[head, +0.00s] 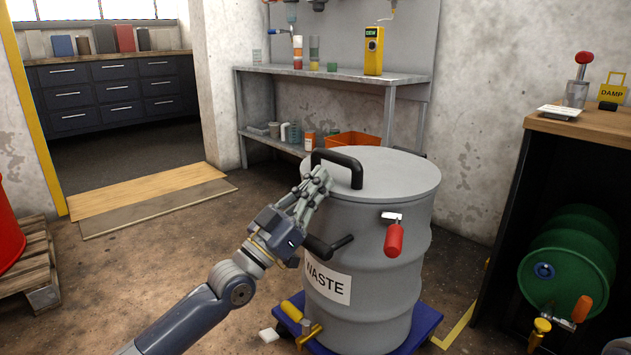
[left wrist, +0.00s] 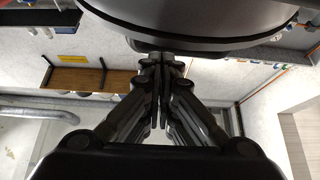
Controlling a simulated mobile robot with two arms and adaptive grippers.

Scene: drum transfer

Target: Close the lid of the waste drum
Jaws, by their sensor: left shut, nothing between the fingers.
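The grey waste drum (head: 374,285) stands upright with a white WASTE label on its side. Its round grey lid (head: 395,178) lies level across the top, with no clear gap showing at the front rim. An arched black handle (head: 337,160) sits on the lid's left part. A red-handled latch (head: 393,237) hangs on the drum's front, and a black lever (head: 330,246) sticks out at its left. My left gripper (head: 318,180) is shut and empty at the lid's left edge, by the handle; contact is unclear. Its closed fingers (left wrist: 160,88) show below a dark curved rim in the left wrist view.
The drum stands on a blue dolly (head: 420,325) with a yellow-handled tap low at front. A workbench (head: 575,128) with a green drum (head: 570,255) below is at right. A metal shelf (head: 345,75) stands behind. Open floor lies left, with a pallet (head: 35,265) at the edge.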

